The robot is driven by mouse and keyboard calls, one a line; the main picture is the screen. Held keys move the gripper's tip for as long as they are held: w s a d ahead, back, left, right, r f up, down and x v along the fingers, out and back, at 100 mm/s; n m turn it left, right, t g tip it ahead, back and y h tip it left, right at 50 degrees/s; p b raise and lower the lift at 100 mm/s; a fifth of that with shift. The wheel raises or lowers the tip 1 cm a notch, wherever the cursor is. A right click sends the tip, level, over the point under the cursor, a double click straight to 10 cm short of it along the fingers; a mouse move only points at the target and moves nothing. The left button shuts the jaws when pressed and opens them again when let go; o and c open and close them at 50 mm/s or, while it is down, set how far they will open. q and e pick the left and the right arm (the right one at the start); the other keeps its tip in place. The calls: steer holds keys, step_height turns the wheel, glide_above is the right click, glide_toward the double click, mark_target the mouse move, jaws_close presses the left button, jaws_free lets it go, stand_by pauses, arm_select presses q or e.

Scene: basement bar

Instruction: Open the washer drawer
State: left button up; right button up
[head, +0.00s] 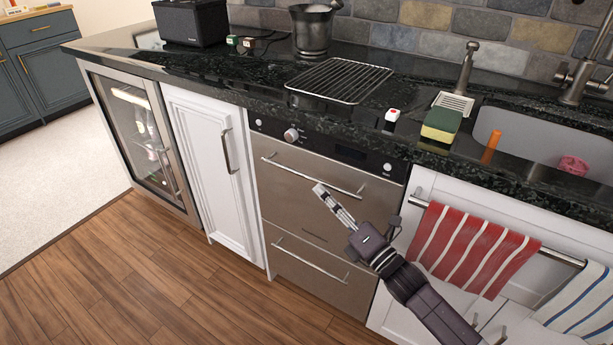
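The washer drawer unit is a brushed-steel, two-drawer appliance under the counter, with a black control strip and a round knob (291,135). Its upper drawer (285,182) has a horizontal bar handle (300,172). Its lower drawer (300,275) has a similar bar handle (290,254). Both drawer fronts look flush and shut. My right gripper (322,193) comes in from the lower right. Its fingertips appear in front of the upper drawer, just below the handle's right part. Contact and finger opening are unclear. My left gripper is out of view.
A white cabinet (200,160) and a glass-door fridge (137,135) stand left. A red striped towel (465,245) hangs from a rail on the right. The dark counter above holds a wire rack (340,78) and a sponge (440,124). Wood floor (150,280) in front is clear.

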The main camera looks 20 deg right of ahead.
mark_target(306, 176)
steer(key=x, duration=0.7)
steer(key=shift+w+a+r, duration=0.15)
steer(key=shift+w, duration=0.15)
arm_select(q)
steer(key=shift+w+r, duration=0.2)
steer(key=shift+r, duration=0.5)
arm_select(e)
jaws_close()
